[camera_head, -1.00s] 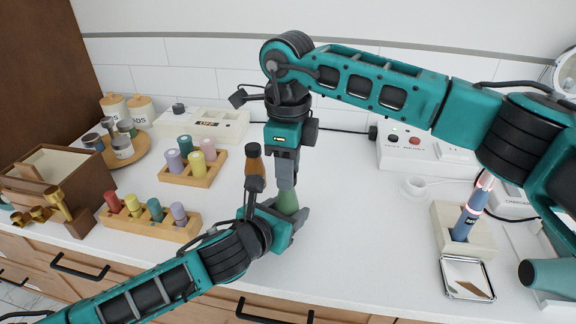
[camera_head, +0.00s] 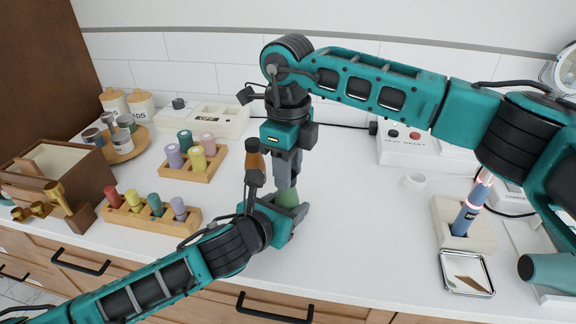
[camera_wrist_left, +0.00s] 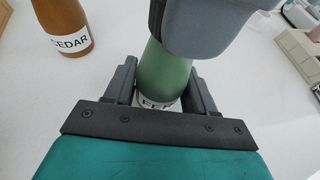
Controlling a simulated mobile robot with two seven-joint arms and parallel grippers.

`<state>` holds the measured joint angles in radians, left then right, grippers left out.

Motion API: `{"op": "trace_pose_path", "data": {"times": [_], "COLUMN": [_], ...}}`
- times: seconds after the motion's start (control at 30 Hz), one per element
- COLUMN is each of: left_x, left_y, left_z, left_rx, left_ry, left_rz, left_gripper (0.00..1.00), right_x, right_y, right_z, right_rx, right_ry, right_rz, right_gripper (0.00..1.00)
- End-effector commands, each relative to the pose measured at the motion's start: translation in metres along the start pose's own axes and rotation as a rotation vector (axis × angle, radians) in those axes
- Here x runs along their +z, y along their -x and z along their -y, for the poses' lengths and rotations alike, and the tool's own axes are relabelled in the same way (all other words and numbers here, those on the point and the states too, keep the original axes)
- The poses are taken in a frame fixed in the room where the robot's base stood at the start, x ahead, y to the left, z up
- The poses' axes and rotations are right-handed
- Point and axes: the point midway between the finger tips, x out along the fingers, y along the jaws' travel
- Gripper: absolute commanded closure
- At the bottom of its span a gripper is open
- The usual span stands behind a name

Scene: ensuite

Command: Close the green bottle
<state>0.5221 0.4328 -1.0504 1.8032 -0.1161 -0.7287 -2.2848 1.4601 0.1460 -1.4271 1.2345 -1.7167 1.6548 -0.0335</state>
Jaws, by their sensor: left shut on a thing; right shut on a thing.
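The green bottle (camera_head: 287,198) stands upright on the white counter near its front edge. My left gripper (camera_head: 288,214) is shut around the bottle's body from the front left. In the left wrist view the bottle (camera_wrist_left: 163,75) sits between the two fingers, its label partly hidden. My right gripper (camera_head: 287,178) points straight down from above, shut at the top of the bottle. Its grey fingers cover the bottle's top in both views, so what they hold, probably the cap, is hidden.
A brown bottle (camera_head: 254,155) labelled CEDAR stands just behind my left gripper; it also shows in the left wrist view (camera_wrist_left: 65,28). Wooden racks with coloured vials (camera_head: 157,217) stand to the left.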

Motion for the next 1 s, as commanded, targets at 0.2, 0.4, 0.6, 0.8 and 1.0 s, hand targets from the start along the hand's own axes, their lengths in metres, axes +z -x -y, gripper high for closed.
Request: {"op": "trace_pose_path", "data": {"times": [0.2,0.4,0.6,0.8,1.0], "left_x": [-0.0002,-0.0003,-0.0003,-0.0004,-0.0004], "left_y": [0.0,0.0,0.0,0.0,0.0], "left_z": [0.0,-0.0001,-0.0001,-0.0002,-0.0002], "left_rx": [0.0,0.0,0.001,0.001,0.001], "left_ry": [0.0,0.0,0.0,0.0,0.0], "left_rz": [-0.001,-0.001,-0.001,-0.001,-0.001], "left_gripper": [1.0,1.0,1.0,1.0,1.0], "right_x": [0.0001,0.0005,0.0012,0.002,0.0028], "right_y": [0.0002,0.0,-0.0002,-0.0003,-0.0004], "right_z": [-0.0006,-0.0013,-0.0018,-0.0019,-0.0017], "right_rx": [0.0,0.0,0.001,0.001,0.002], "right_ry": [-0.404,-0.779,-1.154,-1.53,-1.908], "right_rz": [0.0,0.0,0.0,0.001,0.001], "right_gripper": [0.94,0.94,0.94,0.94,0.94]}}
